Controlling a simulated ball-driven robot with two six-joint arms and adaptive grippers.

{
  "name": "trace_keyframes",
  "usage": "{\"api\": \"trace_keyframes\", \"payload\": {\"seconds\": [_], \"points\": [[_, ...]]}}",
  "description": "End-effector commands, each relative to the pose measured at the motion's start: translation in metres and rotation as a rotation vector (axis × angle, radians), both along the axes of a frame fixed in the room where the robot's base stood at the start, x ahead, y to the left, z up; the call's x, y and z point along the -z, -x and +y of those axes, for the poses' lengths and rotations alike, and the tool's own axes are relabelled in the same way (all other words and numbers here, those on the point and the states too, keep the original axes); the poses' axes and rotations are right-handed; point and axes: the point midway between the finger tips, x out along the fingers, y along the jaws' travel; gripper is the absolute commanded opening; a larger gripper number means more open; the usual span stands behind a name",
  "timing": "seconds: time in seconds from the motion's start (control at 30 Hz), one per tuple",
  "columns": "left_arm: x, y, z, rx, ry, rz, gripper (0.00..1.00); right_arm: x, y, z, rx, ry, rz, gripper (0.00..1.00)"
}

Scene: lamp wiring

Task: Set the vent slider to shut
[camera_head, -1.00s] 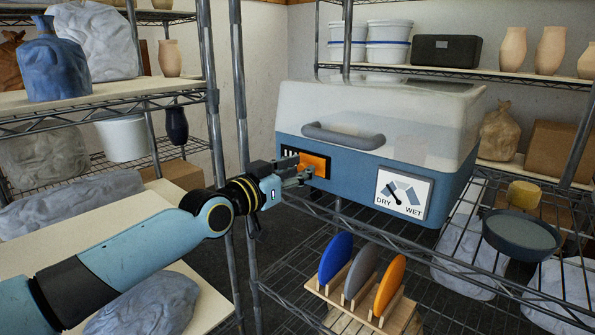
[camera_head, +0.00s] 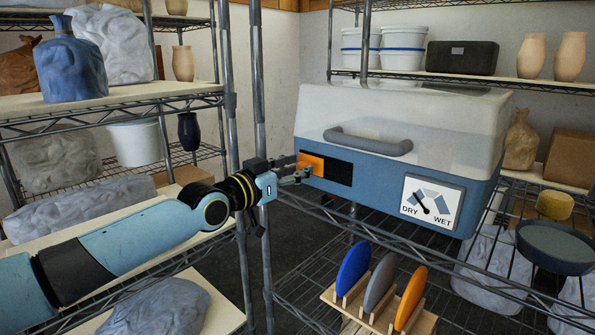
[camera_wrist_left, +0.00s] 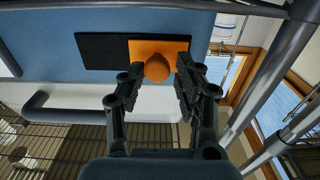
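The vent slider is an orange plate (camera_head: 311,163) with a round knob on the front of the blue-and-clear damp box (camera_head: 450,165). It sits at the left end of its slot, with a plain black panel (camera_head: 340,172) bare to its right. My left gripper (camera_head: 300,172) is at the slider. In the left wrist view the knob (camera_wrist_left: 157,68) lies between the two spread fingers (camera_wrist_left: 158,85), close to the left one; I cannot tell whether they touch. The slotted vent is not visible. My right gripper is out of view.
A DRY/WET dial (camera_head: 431,203) is on the box front, its needle toward DRY. A grey handle (camera_head: 368,141) sits above the slider. Coloured discs in a wooden rack (camera_head: 375,315) are below.

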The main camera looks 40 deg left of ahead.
Motion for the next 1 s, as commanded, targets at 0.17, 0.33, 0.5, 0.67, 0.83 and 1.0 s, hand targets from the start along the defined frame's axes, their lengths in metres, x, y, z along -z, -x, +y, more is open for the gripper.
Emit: {"api": "trace_keyframes", "payload": {"seconds": [0.17,0.33,0.5,0.67,0.83,1.0], "points": [[0.0,0.0,0.0,0.0,0.0,-0.001,0.49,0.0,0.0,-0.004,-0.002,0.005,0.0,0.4],[0.0,0.0,-0.001,0.001,0.001,-0.001,0.49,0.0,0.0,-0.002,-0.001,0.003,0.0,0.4],[-0.005,0.0,-0.001,0.004,0.0,-0.002,0.49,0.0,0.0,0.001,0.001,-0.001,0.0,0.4],[-0.018,0.0,-0.001,0.006,-0.003,-0.001,0.49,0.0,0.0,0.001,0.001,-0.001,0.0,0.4],[-0.05,0.0,0.0,0.003,-0.007,-0.007,0.49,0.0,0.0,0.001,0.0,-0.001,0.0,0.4],[-0.082,0.0,0.0,0.0,-0.005,-0.004,0.49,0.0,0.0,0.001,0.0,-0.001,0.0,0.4]]}}
